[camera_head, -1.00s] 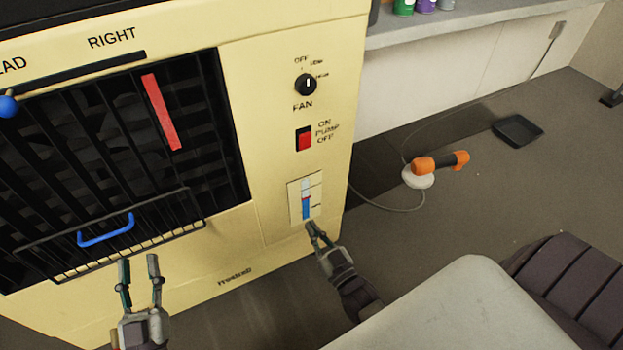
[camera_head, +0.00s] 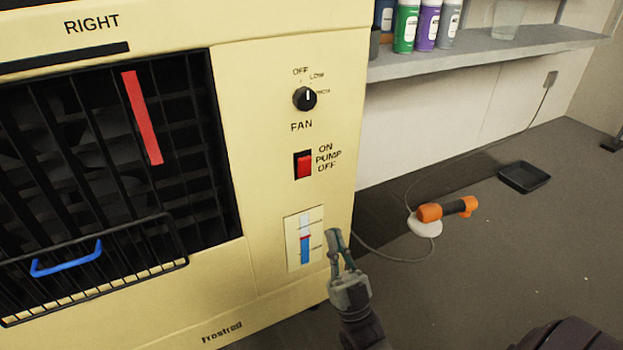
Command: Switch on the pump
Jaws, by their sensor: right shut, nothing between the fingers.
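The pump switch (camera_head: 303,165) is a red rocker in a black frame on the front of the cream-coloured cooler (camera_head: 262,130). The label beside it reads ON, PUMP, OFF from top to bottom. I cannot tell for sure which end of the rocker is pressed in. My right gripper (camera_head: 337,240) points up, shut and empty, below and to the right of the switch. It is beside the water-level gauge (camera_head: 304,240) and apart from the switch. My left gripper is not in the picture.
A black fan knob (camera_head: 304,98) sits above the switch. A wire basket with a blue handle (camera_head: 66,258) hangs on the grille. A shelf (camera_head: 480,50) with bottles is behind at right. An orange-handled tool (camera_head: 447,208) and a black tray (camera_head: 524,177) lie on the floor.

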